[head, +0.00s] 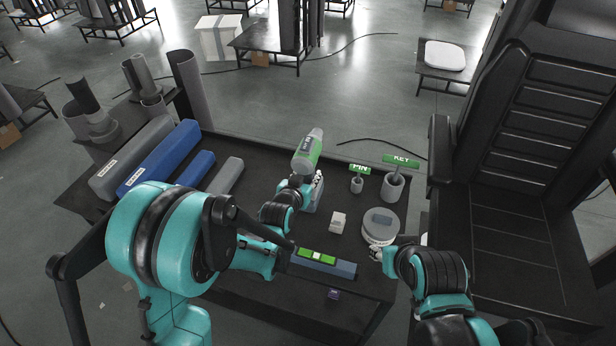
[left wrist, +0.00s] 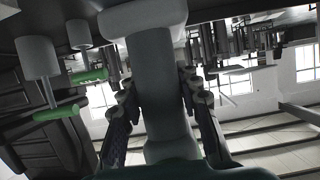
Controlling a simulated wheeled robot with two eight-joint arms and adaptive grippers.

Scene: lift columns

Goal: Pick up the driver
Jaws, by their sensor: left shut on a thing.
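The driver (head: 306,153), a green and grey power tool with a pale rounded end, stands roughly upright at the table's far middle. My left gripper (head: 314,184) is shut on its grey handle. In the left wrist view the driver's handle (left wrist: 155,85) runs between the two fingers of my left gripper (left wrist: 160,100), its wide grey base at the top. Whether the base touches the table is hard to tell. My right gripper (head: 378,253) is beside a round grey container (head: 381,228) at the table's right edge; its fingers are too small to read.
The dark table (head: 260,180) holds grey and blue bars (head: 165,160) at left. Green-labelled PIN (head: 357,185) and KEY (head: 393,187) cups stand right of the driver. A small white block (head: 338,222) and a blue-grey bar with a green top (head: 318,257) lie nearer.

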